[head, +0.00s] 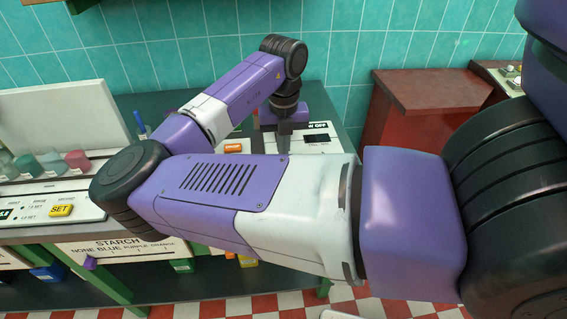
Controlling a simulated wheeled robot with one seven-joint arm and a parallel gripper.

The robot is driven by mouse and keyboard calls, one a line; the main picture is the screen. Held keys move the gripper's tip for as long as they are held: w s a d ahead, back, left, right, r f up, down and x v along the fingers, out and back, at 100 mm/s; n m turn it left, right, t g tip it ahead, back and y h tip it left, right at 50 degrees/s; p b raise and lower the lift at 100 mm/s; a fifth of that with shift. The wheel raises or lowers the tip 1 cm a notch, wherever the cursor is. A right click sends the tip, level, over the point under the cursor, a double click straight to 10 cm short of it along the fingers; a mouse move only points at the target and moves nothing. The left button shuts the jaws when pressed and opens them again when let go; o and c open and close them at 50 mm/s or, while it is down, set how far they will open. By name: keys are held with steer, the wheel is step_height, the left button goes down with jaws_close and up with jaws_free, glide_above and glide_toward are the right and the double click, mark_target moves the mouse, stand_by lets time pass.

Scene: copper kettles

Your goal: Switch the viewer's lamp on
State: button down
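A white panel (325,147) stands behind my forearm, at the centre of the head view. It bears a black label ending in "W OFF" (312,127) and a dark rectangle below it; the label's left part is hidden by my wrist. I cannot tell whether this panel is the viewer, and I see no lamp or switch clearly. My gripper (284,140) points down at the panel's left side, in front of or over it. Its fingers look like one narrow grey shape, so their opening is unclear. My forearm hides its lower surroundings.
A left console has a yellow SET button (61,210). Coloured flasks (78,160) stand behind it, before a white board (70,122). A starch panel (130,247) is below. A red-brown cabinet (430,95) stands right of the counter, with a gap between. Teal tiles close off the back.

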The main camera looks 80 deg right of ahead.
steer(key=shift+r+p, duration=2.8)
steer(key=shift+r, duration=0.6)
